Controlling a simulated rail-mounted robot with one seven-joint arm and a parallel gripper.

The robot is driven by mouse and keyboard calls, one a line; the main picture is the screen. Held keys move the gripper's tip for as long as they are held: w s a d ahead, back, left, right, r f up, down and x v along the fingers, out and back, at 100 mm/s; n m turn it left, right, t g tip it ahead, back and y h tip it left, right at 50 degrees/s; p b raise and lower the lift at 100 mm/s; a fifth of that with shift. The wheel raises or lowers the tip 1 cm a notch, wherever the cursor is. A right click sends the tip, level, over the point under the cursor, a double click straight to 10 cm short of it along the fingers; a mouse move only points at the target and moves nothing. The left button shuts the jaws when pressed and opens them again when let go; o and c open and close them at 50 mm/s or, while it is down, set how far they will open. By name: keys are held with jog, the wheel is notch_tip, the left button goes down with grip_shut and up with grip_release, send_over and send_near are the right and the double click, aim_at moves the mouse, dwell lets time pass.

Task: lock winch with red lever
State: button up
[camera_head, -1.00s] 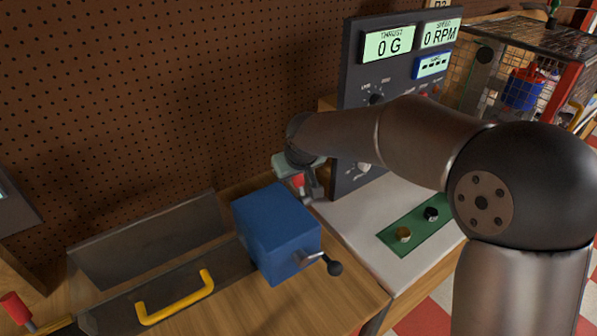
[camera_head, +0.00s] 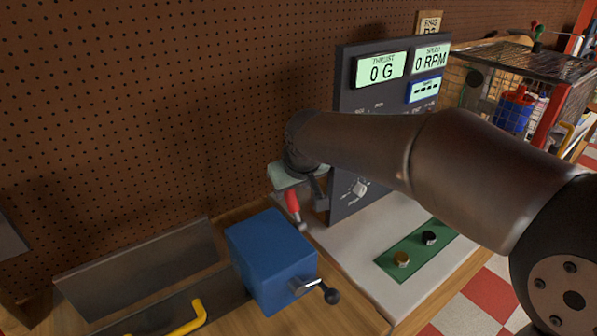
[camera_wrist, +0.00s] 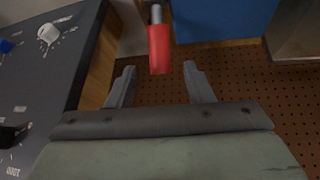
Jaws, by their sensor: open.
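The red lever (camera_head: 292,206) has a red grip on a metal rod and stands behind the blue winch box (camera_head: 271,258). A crank with a black knob (camera_head: 331,296) sticks out of the box's front right. My gripper (camera_head: 308,192) is beside the red lever, pointing down, with one finger clearly visible. In the wrist view, my gripper (camera_wrist: 162,76) is open, and the red lever (camera_wrist: 159,48) lies between and just ahead of its fingertips, with a gap on both sides. The blue box (camera_wrist: 225,18) shows beyond it. The lever's base is hidden.
A dark instrument panel (camera_head: 345,110) stands right behind my gripper, with a knob (camera_head: 358,187) low on it. A green button plate (camera_head: 415,250) lies on the white bench top. A pegboard wall (camera_head: 160,90) closes the back. A yellow handle (camera_head: 190,318) is at front left.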

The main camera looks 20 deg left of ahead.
jog(key=b+v, duration=0.1)
jog(key=v, duration=0.8)
jog(key=shift+r, duration=0.2)
jog(key=shift+s, duration=0.1)
jog(key=s+d+f+m+g+h, duration=0.1)
jog(key=s+d+f+m, duration=0.15)
jog(key=d, duration=0.55)
jog(key=s+d+f+m+h, duration=0.1)
jog(key=d+f, duration=0.3)
jog(key=d, duration=0.3)
jog(key=s+d+f+m+g+h, duration=0.15)
jog(key=d+f, duration=0.25)
jog(key=d, duration=0.4)
jog(key=s+d+f+m+g, duration=0.1)
jog(key=s+d+f+m, duration=0.3)
jog(key=s+d+f, duration=0.4)
jog(key=s+d, duration=0.3)
jog(key=s, duration=0.1)
jog(key=shift+s+d+f+m+g, duration=0.3)
jog(key=shift+s+f+m+g, duration=0.05)
jog(key=shift+m, duration=0.05)
jog(key=shift+r, duration=0.1)
